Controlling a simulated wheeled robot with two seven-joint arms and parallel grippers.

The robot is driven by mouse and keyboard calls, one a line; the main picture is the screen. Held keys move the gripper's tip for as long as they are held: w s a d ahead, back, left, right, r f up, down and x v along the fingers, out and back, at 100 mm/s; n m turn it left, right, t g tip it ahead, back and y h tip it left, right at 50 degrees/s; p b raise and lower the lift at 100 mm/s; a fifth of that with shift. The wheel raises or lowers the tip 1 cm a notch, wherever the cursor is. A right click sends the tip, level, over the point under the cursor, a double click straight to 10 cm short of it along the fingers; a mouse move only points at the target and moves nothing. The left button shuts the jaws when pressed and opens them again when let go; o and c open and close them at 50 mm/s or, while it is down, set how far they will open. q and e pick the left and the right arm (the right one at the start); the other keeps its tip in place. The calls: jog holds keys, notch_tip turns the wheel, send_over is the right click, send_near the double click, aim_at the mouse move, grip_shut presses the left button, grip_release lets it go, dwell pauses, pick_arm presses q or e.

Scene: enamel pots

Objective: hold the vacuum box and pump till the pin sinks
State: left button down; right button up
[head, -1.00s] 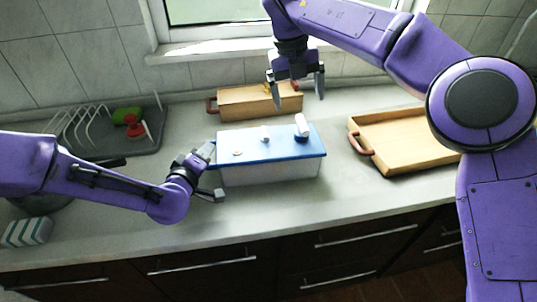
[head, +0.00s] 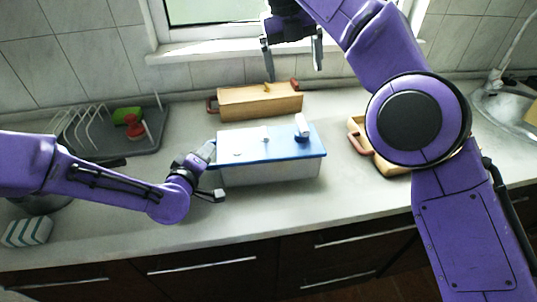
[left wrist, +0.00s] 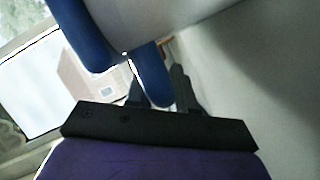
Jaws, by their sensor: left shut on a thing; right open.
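The vacuum box (head: 270,174) stands on the counter in the middle of the head view, a pale container with a blue lid (head: 243,156). My left gripper (head: 211,172) is shut on the box's left end. In the left wrist view its fingers (left wrist: 156,78) close around a blue part of the box (left wrist: 152,72). My right gripper (head: 292,58) is open and empty, high behind the box.
A wooden box (head: 260,102) stands behind the vacuum box. A wooden tray (head: 364,128) lies to the right, partly hidden by my right arm. A dish rack (head: 148,141) with a green sponge (head: 127,115) is at left. The counter in front of the box is clear.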

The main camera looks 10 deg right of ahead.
pick_arm(q)
jog(key=c, duration=0.9)
grip_release()
jog(key=v, duration=1.1)
jog(key=shift+s+a, duration=0.1)
jog(key=shift+s+r, duration=0.15)
jog(key=shift+s, duration=0.1)
notch_tip(320, 180, up, 6)
jog(key=p, duration=0.6)
